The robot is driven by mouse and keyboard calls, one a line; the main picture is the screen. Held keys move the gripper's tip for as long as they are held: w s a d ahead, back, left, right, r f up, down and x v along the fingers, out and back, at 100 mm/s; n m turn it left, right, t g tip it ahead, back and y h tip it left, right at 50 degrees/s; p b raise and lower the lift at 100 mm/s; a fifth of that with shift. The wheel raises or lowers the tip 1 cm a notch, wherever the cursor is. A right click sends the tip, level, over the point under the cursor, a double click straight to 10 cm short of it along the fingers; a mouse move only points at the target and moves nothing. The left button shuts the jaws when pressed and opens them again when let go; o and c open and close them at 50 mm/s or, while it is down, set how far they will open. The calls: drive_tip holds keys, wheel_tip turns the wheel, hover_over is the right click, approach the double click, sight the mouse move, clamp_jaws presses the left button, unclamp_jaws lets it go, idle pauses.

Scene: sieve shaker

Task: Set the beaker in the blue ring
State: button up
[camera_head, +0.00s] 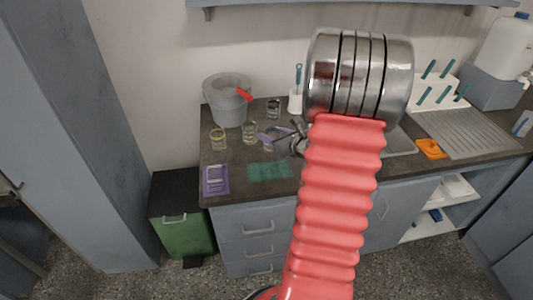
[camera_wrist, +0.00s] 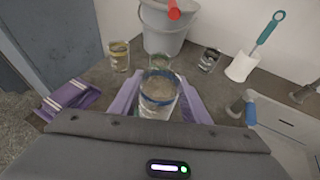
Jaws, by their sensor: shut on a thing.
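A clear glass beaker (camera_wrist: 158,95) with a blue band near its rim stands between the purple fingers of my gripper (camera_wrist: 160,102) in the wrist view. My gripper is shut on it. In the head view my gripper (camera_head: 276,137) is over the counter left of my red arm, and the beaker is partly hidden there. I cannot tell whether its base touches the counter. No separate blue ring can be made out on the counter.
Other beakers stand close by: yellow-rimmed (camera_head: 218,139), greenish (camera_head: 249,132) and dark-banded (camera_head: 273,108). A grey bucket (camera_head: 226,104) stands behind. A purple folded cloth (camera_head: 215,181) and a teal mat (camera_head: 269,171) lie in front. The sink is right, partly hidden by my arm.

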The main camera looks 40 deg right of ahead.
drive_tip(key=shift+f, duration=1.75)
drive_tip(key=shift+f, duration=2.05)
drive_tip(key=shift+f, duration=0.1)
drive_tip(key=o, duration=1)
drive_tip(key=shift+o, duration=0.2)
